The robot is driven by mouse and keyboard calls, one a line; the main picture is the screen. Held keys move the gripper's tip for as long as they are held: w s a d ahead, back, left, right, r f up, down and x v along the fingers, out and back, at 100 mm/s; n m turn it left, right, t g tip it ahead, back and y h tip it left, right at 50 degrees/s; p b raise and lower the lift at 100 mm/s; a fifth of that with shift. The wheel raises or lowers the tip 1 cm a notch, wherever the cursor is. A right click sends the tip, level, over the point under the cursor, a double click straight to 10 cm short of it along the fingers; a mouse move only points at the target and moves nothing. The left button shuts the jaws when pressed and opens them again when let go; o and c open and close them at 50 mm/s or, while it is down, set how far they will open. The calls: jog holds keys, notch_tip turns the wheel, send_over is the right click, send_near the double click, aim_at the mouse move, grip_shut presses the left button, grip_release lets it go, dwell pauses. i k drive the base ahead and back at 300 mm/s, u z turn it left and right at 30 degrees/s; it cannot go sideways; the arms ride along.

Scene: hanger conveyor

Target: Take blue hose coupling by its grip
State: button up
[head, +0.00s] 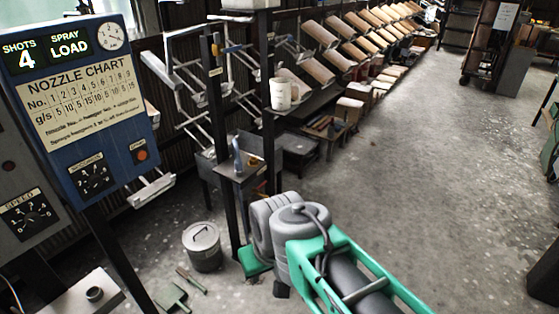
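A small upright blue piece (237,157) stands on a small grey shelf (232,174) fixed to a dark post, left of centre in the head view. It looks like the blue hose coupling, but it is too small to make out its grip clearly. Another small blue piece (230,49) is higher up, on the rack by the post. I cannot see my gripper's fingers, and nothing visible touches the blue piece on the shelf.
A blue nozzle chart panel (85,85) stands at the left. Open floor (430,170) lies to the right.

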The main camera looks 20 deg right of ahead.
aim_at(239, 162)
jog(key=z, duration=0.2)
jog(key=k, duration=0.65)
jog(key=z, duration=0.4)
jog(key=i, duration=1.95)
jog(key=u, duration=1.4)
jog(key=i, duration=0.65)
jog(key=u, duration=0.65)
